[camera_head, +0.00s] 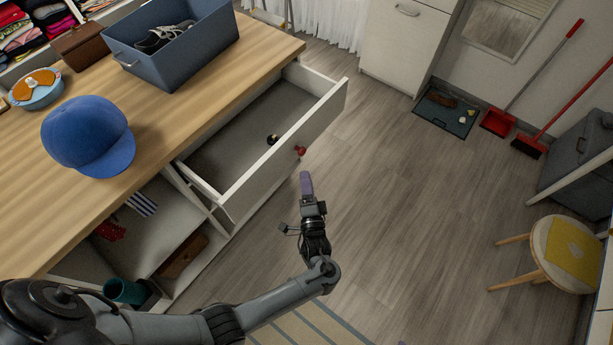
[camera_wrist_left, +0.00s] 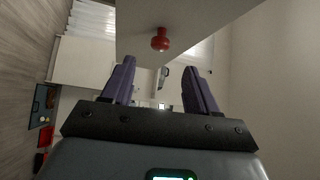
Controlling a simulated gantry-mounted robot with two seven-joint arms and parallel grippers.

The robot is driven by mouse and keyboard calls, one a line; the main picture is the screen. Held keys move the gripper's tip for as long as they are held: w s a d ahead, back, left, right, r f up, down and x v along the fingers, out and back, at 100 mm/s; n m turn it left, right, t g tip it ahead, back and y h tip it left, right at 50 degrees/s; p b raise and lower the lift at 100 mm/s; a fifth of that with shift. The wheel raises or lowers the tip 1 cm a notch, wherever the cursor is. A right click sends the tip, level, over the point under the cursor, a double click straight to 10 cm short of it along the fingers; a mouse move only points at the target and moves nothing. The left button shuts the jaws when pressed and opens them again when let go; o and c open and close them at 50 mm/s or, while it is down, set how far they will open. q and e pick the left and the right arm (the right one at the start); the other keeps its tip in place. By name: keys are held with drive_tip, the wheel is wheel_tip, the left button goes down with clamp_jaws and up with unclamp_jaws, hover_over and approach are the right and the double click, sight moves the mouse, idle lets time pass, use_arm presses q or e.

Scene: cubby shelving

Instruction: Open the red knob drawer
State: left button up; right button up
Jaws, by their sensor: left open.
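The red knob drawer (camera_head: 285,160) is pulled out from the wooden-topped cabinet, and its inside is visible. Its red knob (camera_head: 300,151) is on the front panel; the knob also shows in the left wrist view (camera_wrist_left: 160,39). A small dark item (camera_head: 272,139) lies inside the drawer. My left gripper (camera_head: 306,182) is just in front of the drawer front, below the knob in the head view. In the left wrist view its purple fingers (camera_wrist_left: 159,92) are apart and empty, with the knob beyond them, not touching. My right gripper is not in view.
The cabinet top (camera_head: 215,85) holds a blue cap (camera_head: 88,137) and a blue-grey bin (camera_head: 178,50). Open cubbies below hold a teal cup (camera_head: 122,290) and other items. A stool (camera_head: 562,252) stands at right. The floor between is clear.

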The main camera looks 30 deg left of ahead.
use_arm(q)
drive_tip(key=shift+v, duration=0.85)
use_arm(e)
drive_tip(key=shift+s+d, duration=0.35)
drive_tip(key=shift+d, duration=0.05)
use_arm(q)
drive_tip(key=shift+w, duration=0.1)
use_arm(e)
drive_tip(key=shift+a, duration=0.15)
use_arm(q)
drive_tip(key=shift+a, duration=0.1)
